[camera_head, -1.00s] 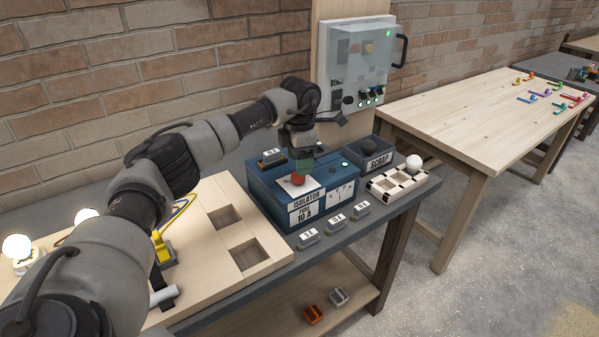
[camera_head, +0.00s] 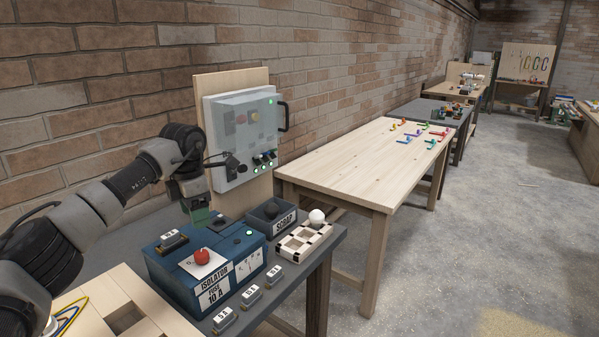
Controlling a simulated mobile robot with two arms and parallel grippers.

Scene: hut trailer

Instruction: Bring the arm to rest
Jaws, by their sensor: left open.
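My left arm comes in from the left. Its gripper (camera_head: 203,214) points down, open, in the air above the back of the blue isolator box (camera_head: 178,281), with greenish parts at its tip. I see nothing held in it. The box carries a red knob (camera_head: 201,256) on a white plate, a labelled fuse block (camera_head: 172,240) and a "FUSE 10 A" label. A grey control cabinet (camera_head: 240,145) with lit green lamps stands behind the gripper on a wooden board. My right gripper is not in view.
A scrap bin (camera_head: 271,217) and a black-and-white fuse rack (camera_head: 303,243) with a white ball (camera_head: 317,216) stand right of the box. Several fuse blocks (camera_head: 250,296) lie along the front edge. A wooden table (camera_head: 355,165) stands beyond, with open floor to the right.

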